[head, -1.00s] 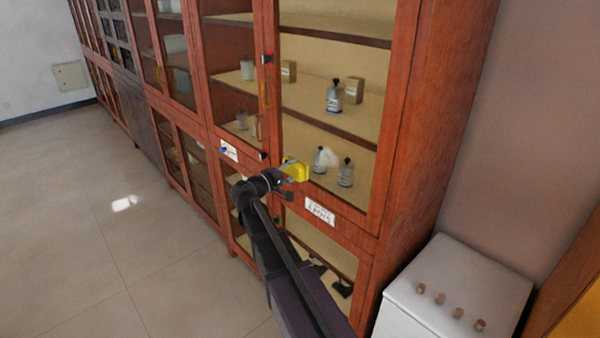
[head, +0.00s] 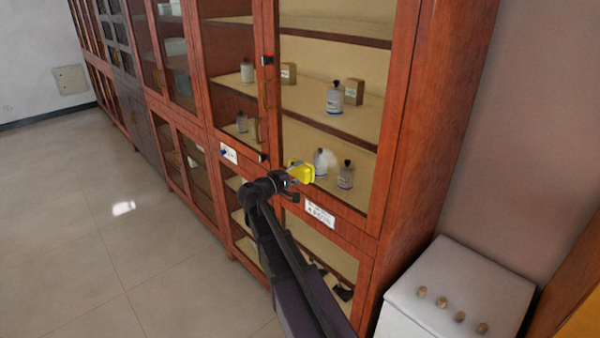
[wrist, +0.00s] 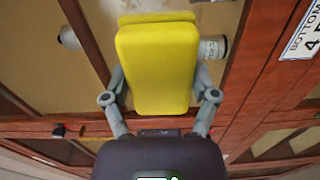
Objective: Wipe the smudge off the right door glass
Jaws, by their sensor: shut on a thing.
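My gripper (head: 292,177) is shut on a yellow sponge (head: 301,173), which also fills the middle of the wrist view (wrist: 158,65) between the two grey fingers. The sponge is in front of the lower part of the right door glass (head: 318,110), near its left side. A whitish, hazy smudge (head: 328,158) shows on that glass, just up and right of the sponge. I cannot tell whether the sponge touches the glass.
Behind the glass, bottles (head: 345,175) and a small box (head: 353,92) stand on shelves. A label (head: 320,214) is on the red wooden cabinet (head: 430,150) below the glass. A white unit with brown knobs (head: 450,300) stands at the lower right. The floor (head: 90,260) at left is clear.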

